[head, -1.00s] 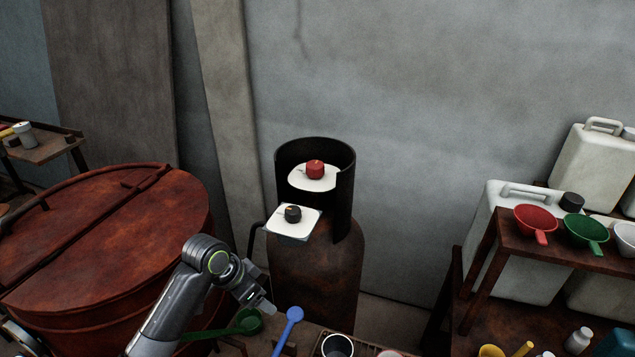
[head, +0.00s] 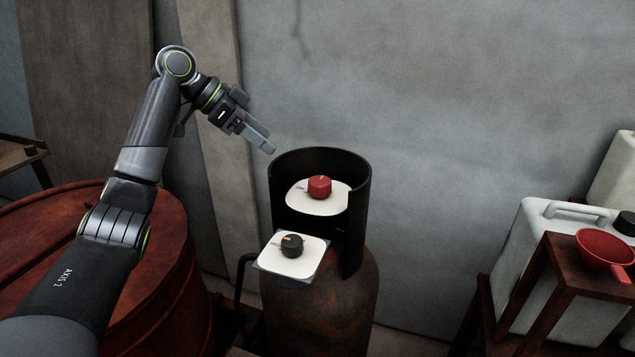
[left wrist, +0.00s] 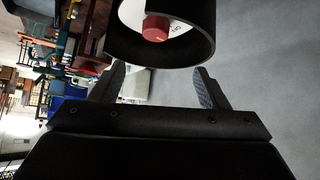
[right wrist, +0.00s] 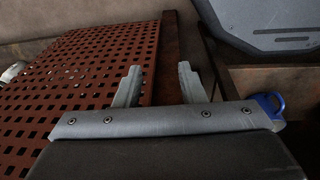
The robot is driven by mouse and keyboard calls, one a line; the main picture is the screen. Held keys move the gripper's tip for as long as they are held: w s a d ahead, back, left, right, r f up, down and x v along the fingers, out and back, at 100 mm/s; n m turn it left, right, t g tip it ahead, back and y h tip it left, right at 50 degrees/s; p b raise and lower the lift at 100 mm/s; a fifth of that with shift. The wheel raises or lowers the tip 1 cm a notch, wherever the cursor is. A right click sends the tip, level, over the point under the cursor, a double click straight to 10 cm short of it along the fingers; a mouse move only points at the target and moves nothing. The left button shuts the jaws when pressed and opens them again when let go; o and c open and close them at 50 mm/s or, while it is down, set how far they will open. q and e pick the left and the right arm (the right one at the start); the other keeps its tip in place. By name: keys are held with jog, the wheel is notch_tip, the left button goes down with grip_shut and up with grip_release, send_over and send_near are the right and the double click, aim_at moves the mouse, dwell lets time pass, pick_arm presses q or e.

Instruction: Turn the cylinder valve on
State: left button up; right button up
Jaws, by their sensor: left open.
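A rusty gas cylinder (head: 330,305) stands by the wall with a black open collar (head: 358,225) on top. Inside the collar is a red knob (head: 319,186) on a white plate. A black knob (head: 291,244) with an orange mark sits on a second white plate in front, lower down. My left gripper (head: 271,148) is open and empty, just above and left of the collar's rim. In the left wrist view the red knob (left wrist: 155,29) shows beyond the open fingers, inside the collar. My right gripper (right wrist: 157,82) shows only in its wrist view, open and empty.
A rusty lidded vat (head: 180,265) is at the left, under my left arm. At the right, a white jug (head: 540,235) stands beside a wooden rack with a red funnel (head: 606,248). A perforated red-brown grate (right wrist: 85,75) lies below my right gripper.

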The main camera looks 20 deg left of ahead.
pick_arm(q)
jog(key=d+f, duration=0.1)
jog(key=d, duration=0.2)
jog(key=p, duration=0.2)
send_near(319, 180)
jog(key=d+f, duration=0.1)
jog(key=p+x, duration=0.1)
jog(key=x, duration=0.3)
jog(key=shift+w, duration=0.2)
jog(key=p+x, duration=0.1)
jog(key=x, duration=0.2)
jog(key=shift+w+d+f, duration=0.1)
jog(key=shift+d+f, duration=0.15)
jog(key=shift+w+d+f+p, duration=0.2)
jog(key=shift+d+f+p, duration=0.1)
jog(key=shift+f, duration=0.15)
jog(key=shift+c, duration=0.8)
jog(key=c, duration=0.8)
jog(key=shift+c, duration=0.2)
pick_arm(e)
jog(key=s+d+r, duration=0.2)
jog(key=s+r, duration=0.1)
jog(key=r, duration=0.1)
jog(key=shift+s+r, duration=0.4)
